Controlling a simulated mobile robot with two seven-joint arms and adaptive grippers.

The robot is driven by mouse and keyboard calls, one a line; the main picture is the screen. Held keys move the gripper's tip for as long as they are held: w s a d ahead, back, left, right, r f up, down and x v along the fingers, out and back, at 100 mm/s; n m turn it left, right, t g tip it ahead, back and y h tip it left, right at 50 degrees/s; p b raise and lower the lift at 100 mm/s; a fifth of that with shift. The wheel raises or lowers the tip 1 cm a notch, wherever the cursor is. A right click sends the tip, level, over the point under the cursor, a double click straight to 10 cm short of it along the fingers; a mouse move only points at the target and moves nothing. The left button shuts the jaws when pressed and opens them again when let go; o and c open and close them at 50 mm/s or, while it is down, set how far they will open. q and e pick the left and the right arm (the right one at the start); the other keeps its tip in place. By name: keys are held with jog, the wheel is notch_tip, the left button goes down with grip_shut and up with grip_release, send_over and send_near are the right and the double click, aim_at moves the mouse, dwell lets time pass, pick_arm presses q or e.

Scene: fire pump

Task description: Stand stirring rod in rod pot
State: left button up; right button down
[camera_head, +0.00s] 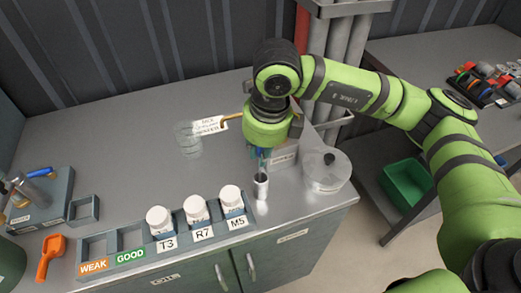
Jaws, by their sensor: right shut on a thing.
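The rod pot (261,187) is a small grey-white cup with a dark mouth, standing upright on the bench to the right of the labelled bottle rack. My right gripper (263,158) points down just above the pot's mouth, its fingers small and partly hidden by the green wrist. It is shut on a thin thing, apparently the stirring rod (263,168), of which little shows. I cannot tell whether its lower end is inside the pot. My left gripper is not in view.
A rack (130,238) with several white bottles stands left of the pot. A round clear-lidded container (326,173) is close on the right. A clear beaker (188,140) and a card (209,127) lie behind. An orange scoop (50,257) is far left. The bench's middle is clear.

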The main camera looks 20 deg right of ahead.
jog(key=c, duration=1.1)
grip_release()
notch_tip(320, 180, up, 12)
jog(key=s, duration=0.1)
jog(key=shift+s+d, duration=0.4)
jog(key=shift+f, duration=0.1)
